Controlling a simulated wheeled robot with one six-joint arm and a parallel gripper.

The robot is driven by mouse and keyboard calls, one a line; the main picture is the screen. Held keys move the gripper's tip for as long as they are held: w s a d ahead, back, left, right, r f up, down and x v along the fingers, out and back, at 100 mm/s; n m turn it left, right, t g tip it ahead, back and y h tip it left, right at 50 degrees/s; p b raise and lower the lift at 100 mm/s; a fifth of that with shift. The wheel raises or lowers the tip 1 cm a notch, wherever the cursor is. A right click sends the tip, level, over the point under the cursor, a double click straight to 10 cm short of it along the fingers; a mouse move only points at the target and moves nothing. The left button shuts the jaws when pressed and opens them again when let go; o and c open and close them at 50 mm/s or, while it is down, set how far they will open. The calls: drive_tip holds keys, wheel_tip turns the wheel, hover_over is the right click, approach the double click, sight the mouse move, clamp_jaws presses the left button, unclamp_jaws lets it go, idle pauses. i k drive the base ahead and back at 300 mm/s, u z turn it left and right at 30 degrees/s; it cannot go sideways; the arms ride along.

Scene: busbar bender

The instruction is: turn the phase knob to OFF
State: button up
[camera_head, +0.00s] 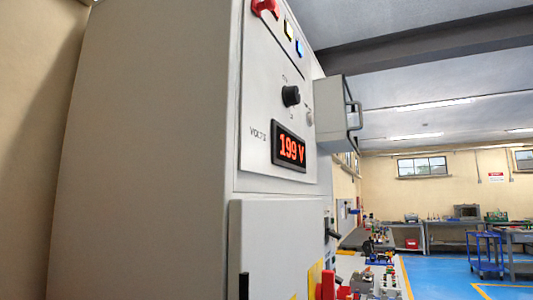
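The phase knob (290,96) is a black round knob on the grey front panel of a tall cabinet, in the upper middle of the head view. Small marks stand around it, too small and slanted to read, so I cannot tell its setting. Below it a display (288,146) shows 199 V in orange digits. My gripper is not in view.
The cabinet side (150,150) fills the left and middle. A grey box with a handle (337,112) juts out right of the knob. Machine parts (375,282) stand lower right. A blue cart (486,252) and workbenches stand far back on open blue floor.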

sight(291, 95)
drive_tip(key=u, duration=2.7)
drive_tip(key=k, duration=1.35)
drive_tip(key=z, duration=1.55)
drive_tip(key=i, duration=0.5)
